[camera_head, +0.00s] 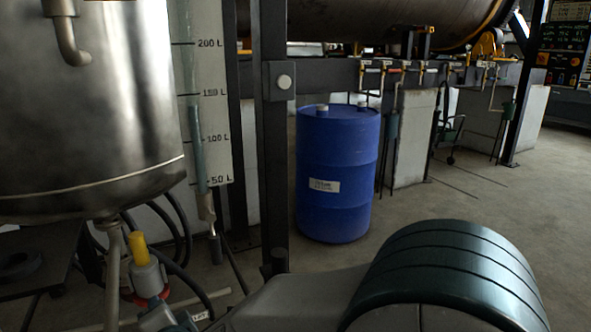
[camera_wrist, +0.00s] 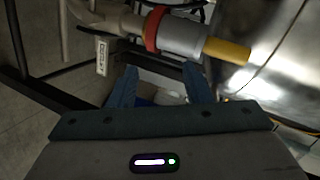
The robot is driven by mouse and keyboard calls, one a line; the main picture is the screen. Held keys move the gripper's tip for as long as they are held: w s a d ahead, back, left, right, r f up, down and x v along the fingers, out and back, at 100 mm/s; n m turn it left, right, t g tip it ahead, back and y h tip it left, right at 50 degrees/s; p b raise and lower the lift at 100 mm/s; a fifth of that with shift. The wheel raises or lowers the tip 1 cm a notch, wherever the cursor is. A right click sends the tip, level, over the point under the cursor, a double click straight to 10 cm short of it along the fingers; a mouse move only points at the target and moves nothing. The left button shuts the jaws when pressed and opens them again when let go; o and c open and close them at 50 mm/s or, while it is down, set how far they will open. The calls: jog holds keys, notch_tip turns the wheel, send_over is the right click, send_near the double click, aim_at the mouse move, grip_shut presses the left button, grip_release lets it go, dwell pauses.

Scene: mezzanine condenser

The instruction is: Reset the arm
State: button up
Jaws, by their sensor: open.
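My gripper (camera_wrist: 160,84) shows in the wrist view with its two dark fingers apart and nothing visible between them. Close beyond the fingertips is a valve with a red ring (camera_wrist: 154,28), a grey body and a yellow handle (camera_wrist: 228,50). I cannot tell from the wrist view whether the fingers touch it. In the head view the same valve, with its yellow handle (camera_head: 137,245), is below the steel tank (camera_head: 85,110). A part of my gripper shows at the bottom edge there, beside the valve. My dark arm link fills the lower right of the head view.
A level gauge (camera_head: 207,110) marked in litres and a dark upright post (camera_head: 274,150) stand right of the tank. A blue drum (camera_head: 338,175) stands behind the post. Hoses (camera_head: 180,230) hang around the valve. Open floor (camera_head: 480,185) lies to the right.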

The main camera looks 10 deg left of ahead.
jog(key=w+d+r+n+g+h+p, duration=0.2)
jog(key=d+r+n+p, duration=0.1)
jog(key=d+r+p, duration=0.55)
jog(key=w+d+r+n+g+h+p, duration=0.1)
jog(key=w+d+r+n+h+p, duration=0.15)
jog(key=d+r+p, duration=0.85)
jog(key=s+d+r+g+h+p, duration=0.1)
jog(key=s+d, duration=0.3)
jog(key=d, duration=0.4)
jog(key=s+d+r+n+g+h+p, duration=0.1)
jog(key=s+d+r+g+h+p, duration=0.1)
jog(key=d, duration=0.6)
jog(key=s+d+r+g+h+p, duration=0.1)
jog(key=s+d+r+p, duration=0.3)
jog(key=d, duration=0.5)
jog(key=shift+s+r+g, duration=0.5)
jog(key=shift+s+r, duration=0.15)
jog(key=shift+s, duration=0.15)
